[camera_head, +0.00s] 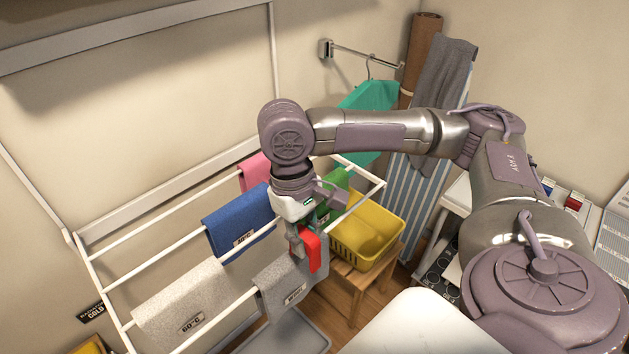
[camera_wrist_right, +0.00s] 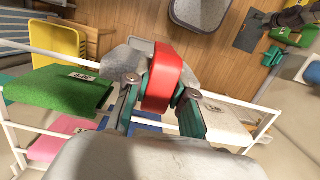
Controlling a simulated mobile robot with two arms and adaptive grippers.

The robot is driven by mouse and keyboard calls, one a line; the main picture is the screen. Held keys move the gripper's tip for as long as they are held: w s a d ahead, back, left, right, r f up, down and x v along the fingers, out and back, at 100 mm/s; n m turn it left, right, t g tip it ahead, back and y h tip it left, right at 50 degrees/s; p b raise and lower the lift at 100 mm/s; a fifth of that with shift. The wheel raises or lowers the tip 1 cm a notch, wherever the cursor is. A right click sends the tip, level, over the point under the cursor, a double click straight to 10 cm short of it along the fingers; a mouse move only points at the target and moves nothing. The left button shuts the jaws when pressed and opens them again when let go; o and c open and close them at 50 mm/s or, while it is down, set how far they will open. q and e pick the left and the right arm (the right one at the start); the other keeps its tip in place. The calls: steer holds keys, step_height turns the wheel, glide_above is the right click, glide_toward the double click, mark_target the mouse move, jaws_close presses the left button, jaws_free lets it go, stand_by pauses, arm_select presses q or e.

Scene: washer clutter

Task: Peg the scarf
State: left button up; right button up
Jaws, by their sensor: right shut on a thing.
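My right gripper (camera_head: 305,245) points down at the drying rack's front rail and is shut on a red peg (camera_head: 309,250). In the right wrist view, the red peg (camera_wrist_right: 162,78) sits between the fingers of the gripper (camera_wrist_right: 155,100). A grey cloth (camera_head: 283,283) with a small label hangs over the front rail right beside and behind the peg; it also shows in the wrist view (camera_wrist_right: 118,60). I cannot tell whether the peg grips the cloth, or which cloth is the scarf.
The white rack (camera_head: 160,244) also holds a pale grey cloth (camera_head: 178,305), a blue cloth (camera_head: 238,220), a pink cloth (camera_head: 254,172) and a green cloth (camera_head: 336,182). A yellow basket (camera_head: 366,236) on a wooden stool (camera_head: 357,283) stands close to the right.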

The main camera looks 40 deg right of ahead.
glide_above(293, 257)
steer(key=shift+w, duration=0.3)
steer(key=shift+s+f+b, duration=0.1)
steer(key=shift+f+b, duration=0.35)
steer(key=shift+f, duration=2.95)
steer(key=shift+s+f, duration=0.1)
steer(key=shift+f, duration=0.1)
steer(key=shift+s+f, duration=0.1)
steer(key=o, duration=1)
steer(key=shift+a+f, duration=0.1)
steer(key=shift+w, duration=0.2)
steer(key=o, duration=0.4)
steer(key=shift+s, duration=0.1)
